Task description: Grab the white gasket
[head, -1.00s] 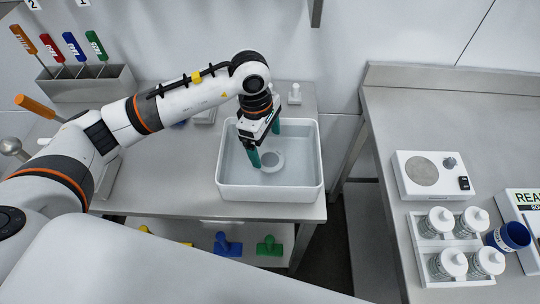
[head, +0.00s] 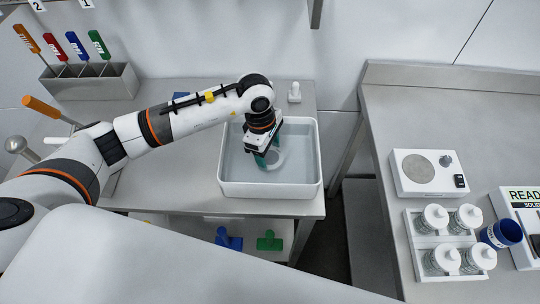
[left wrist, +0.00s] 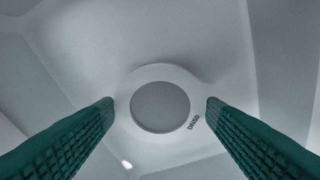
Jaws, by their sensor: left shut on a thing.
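The white gasket (head: 282,158) is a flat ring inside the white tub (head: 270,190) on the steel table. The left wrist view shows it as a white ring (left wrist: 160,73) with a small dark marking at its right. My left gripper (head: 267,162), with green ribbed fingers, reaches down into the tub. Its fingers (left wrist: 160,103) are shut on the gasket, one against each side of the ring. Whether the gasket touches the tub floor is hard to tell. My right gripper is not in view.
The tub walls surround the gripper. A rack (head: 90,82) of coloured-handled tools stands at the back left. On the right table are a white scale-like device (head: 425,172), a holder with several lidded jars (head: 440,241) and a blue cup (head: 502,233). A gap separates the tables.

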